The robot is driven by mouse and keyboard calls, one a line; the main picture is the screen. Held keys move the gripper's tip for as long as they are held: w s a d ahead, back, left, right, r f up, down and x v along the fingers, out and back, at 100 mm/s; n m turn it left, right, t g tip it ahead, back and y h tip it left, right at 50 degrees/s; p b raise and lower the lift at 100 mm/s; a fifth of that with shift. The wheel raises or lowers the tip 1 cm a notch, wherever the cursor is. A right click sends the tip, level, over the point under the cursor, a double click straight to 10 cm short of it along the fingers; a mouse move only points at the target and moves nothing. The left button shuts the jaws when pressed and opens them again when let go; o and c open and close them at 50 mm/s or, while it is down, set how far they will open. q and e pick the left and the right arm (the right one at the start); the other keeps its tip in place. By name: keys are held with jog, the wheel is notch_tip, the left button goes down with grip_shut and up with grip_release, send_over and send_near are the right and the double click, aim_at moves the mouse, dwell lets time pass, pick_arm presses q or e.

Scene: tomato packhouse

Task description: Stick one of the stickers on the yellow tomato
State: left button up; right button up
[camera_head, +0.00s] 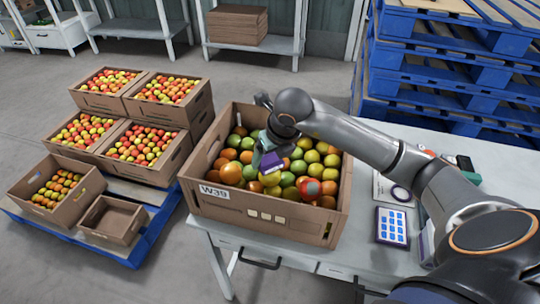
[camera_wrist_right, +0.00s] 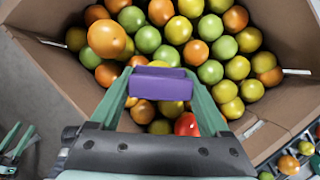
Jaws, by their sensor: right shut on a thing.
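My right gripper (camera_head: 268,160) reaches down into the tomato crate (camera_head: 215,205). Its purple pads also show in the right wrist view (camera_wrist_right: 161,83), pressed close together with a thin thing between them that is hidden. A yellow tomato (camera_head: 270,178) lies just under the pads. Several other yellow tomatoes lie among green and orange ones.
The crate stands on a pale table (camera_head: 350,262); its walls surround the gripper. A red tomato (camera_head: 310,188) lies right of the gripper. A white plate-like item (camera_head: 393,188) lies behind the sheet. Filled crates stand on a blue pallet (camera_head: 125,250) at left. Blue pallets (camera_head: 440,75) rise behind.

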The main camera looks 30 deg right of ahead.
jog(key=shift+s+f+b, duration=0.1)
jog(key=shift+f+b, duration=0.5)
jog(key=shift+b, duration=0.05)
dwell(1.9)
jog(key=shift+r+p, duration=2.35)
jog(key=shift+r, duration=1.3)
